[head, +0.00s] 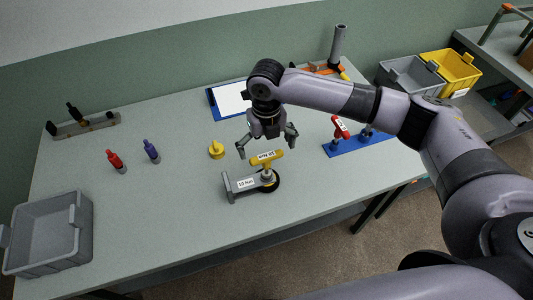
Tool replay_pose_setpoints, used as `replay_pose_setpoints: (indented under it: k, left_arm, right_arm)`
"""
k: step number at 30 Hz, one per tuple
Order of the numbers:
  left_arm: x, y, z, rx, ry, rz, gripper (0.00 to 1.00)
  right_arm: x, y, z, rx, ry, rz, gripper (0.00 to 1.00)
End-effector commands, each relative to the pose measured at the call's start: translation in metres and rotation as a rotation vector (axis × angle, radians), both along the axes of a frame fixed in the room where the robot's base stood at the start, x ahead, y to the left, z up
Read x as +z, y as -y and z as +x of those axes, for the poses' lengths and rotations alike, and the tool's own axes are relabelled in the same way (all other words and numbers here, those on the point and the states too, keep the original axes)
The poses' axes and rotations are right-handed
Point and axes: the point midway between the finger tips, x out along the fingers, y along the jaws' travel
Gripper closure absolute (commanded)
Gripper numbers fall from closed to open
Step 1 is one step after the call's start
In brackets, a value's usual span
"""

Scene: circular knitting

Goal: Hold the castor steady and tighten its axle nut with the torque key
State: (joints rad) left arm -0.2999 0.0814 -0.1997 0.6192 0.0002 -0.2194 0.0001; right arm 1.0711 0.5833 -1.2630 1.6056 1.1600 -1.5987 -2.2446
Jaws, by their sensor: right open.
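The castor, with a black wheel (274,185) and a grey bracket (229,188) bearing a white 10 Nm label, lies on the table near its front edge. A yellow T-handled torque key (262,159) with a white label stands upright over the castor's wheel; its lower end and the axle nut cannot be made out. My right gripper (267,146) points down, open, just above and behind the yellow handle, its fingers spread to either side. I cannot tell whether it touches the key. My left gripper is out of view.
A blue rack (372,144) holds a red-handled key (340,127). A yellow knob-like piece (216,150), a red bottle (116,161), a blue bottle (151,151) and a clipboard (231,101) lie around. A grey bin (45,235) stands front left. The table left of the castor is clear.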

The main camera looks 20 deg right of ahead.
Motion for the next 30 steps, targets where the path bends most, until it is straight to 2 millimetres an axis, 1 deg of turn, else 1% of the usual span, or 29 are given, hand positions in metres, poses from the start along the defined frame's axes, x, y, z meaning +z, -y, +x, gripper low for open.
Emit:
replay_pose_setpoints:
  k: [1,6,9,12,17,30]
  left_arm:
    - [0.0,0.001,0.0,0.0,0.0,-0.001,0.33]
    - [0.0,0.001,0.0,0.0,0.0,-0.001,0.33]
    - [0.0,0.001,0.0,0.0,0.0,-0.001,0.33]
    - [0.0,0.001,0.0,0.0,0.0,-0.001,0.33]
    - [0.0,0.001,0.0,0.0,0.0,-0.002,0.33]
    - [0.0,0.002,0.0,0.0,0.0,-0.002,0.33]
  right_arm:
    - [0.013,0.0,0.002,0.0,0.005,0.0,0.0]
    - [0.048,0.0,0.001,-0.001,0.004,0.001,0.0]
    - [0.064,0.0,0.001,-0.001,0.003,0.001,0.0]
    - [0.074,0.0,0.001,-0.001,0.002,0.0,0.0]
    - [0.081,0.0,0.0,-0.001,0.0,-0.001,0.0]
    - [0.081,0.0,0.0,-0.001,0.0,0.0,0.0]
